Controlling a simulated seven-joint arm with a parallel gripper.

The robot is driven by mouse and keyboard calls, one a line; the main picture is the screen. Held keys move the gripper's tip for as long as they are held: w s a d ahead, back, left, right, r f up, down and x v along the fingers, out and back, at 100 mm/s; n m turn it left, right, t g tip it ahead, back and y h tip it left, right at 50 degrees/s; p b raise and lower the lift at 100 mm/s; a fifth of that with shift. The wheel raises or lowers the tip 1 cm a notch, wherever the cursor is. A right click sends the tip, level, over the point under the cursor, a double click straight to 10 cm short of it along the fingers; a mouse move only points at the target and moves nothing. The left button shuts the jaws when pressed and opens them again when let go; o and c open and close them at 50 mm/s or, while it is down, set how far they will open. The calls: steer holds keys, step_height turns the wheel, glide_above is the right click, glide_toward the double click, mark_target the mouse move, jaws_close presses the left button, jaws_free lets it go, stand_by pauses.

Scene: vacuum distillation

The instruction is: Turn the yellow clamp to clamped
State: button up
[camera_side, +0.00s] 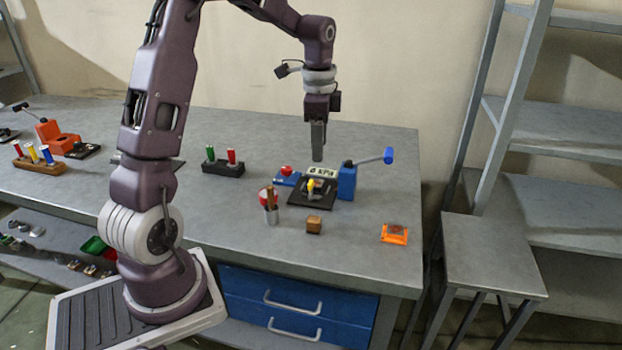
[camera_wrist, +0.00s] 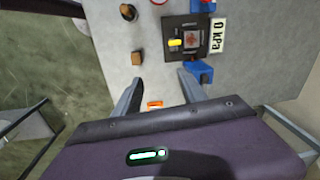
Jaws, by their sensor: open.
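The yellow clamp (camera_side: 311,185) is a small bright lever on a black square fixture (camera_side: 297,199) on the bench. In the wrist view the yellow clamp (camera_wrist: 176,43) lies at the left side of the fixture's frame (camera_wrist: 168,25), beside a greyish centre with reddish marks. My gripper (camera_side: 317,158) points down, above and behind the fixture in the side view. In the wrist view its two fingers (camera_wrist: 160,86) are apart with nothing between them, and the clamp is beyond the fingertips. The clamp's exact turn angle is hard to tell.
A white display (camera_side: 321,172) reading kPa stands behind the fixture. A blue block (camera_side: 347,182) with a blue-tipped lever (camera_side: 388,155) stands right; a red knob (camera_side: 287,170) sits left.

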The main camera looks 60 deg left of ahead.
steer(key=m, duration=0.1)
glide_above(311, 182)
steer(key=shift+g+h, duration=0.3)
steer(key=shift+h, duration=0.1)
step_height(311, 182, down, 7)
steer(key=shift+a, duration=0.1)
step_height(311, 182, down, 7)
steer(key=shift+r, duration=0.15)
jaws_close()
